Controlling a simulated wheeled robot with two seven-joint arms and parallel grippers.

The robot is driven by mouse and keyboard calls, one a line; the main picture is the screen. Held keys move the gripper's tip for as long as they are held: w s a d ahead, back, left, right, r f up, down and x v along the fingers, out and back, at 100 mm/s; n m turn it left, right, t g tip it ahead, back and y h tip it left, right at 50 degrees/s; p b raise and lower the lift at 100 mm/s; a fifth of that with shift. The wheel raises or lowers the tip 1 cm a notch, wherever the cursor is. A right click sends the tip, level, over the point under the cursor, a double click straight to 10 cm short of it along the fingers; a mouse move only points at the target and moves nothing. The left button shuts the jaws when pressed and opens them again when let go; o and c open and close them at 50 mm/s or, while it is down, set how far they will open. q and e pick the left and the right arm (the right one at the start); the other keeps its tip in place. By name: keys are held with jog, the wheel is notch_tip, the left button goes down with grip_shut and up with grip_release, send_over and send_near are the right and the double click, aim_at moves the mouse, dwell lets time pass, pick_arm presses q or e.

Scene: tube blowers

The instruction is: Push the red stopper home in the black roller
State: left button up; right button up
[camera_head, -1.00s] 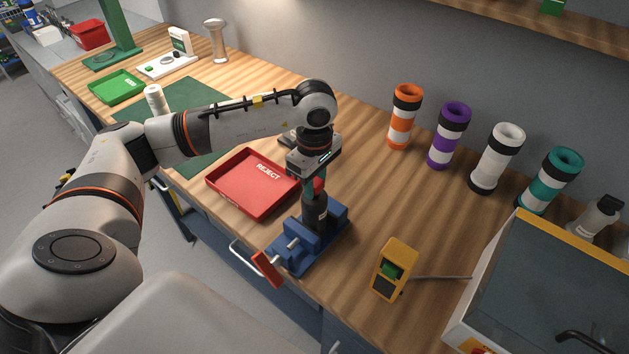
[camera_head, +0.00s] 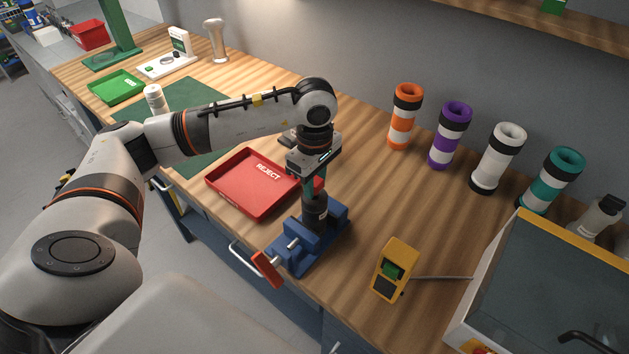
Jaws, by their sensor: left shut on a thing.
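The black roller (camera_head: 317,213) stands upright in a blue vise (camera_head: 296,246) at the bench's front edge. My left gripper (camera_head: 314,190) points straight down above the roller, its fingertips at the roller's top end. It is shut on what seems to be the red stopper; only a bit of red (camera_head: 320,184) shows beside the fingers. The fingers hide most of it, so I cannot tell how deep it sits in the roller. My right gripper is not in view.
A red REJECT tray (camera_head: 225,197) lies just left of the vise. A yellow box with a green button (camera_head: 394,270) stands to the right. Several banded rollers (camera_head: 448,137) stand along the wall. A grey-topped, yellow-edged box (camera_head: 560,290) fills the right corner.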

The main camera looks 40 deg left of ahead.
pick_arm(q)
jog(key=shift+b, duration=0.3)
dwell(0.4)
jog(key=shift+f+b, duration=0.75)
dwell(0.3)
jog(key=o, duration=1)
notch_tip(320, 180, up, 11)
jog(key=shift+w+r+b, duration=0.1)
jog(key=shift+b, duration=1.05)
jog(key=shift+r, duration=0.55)
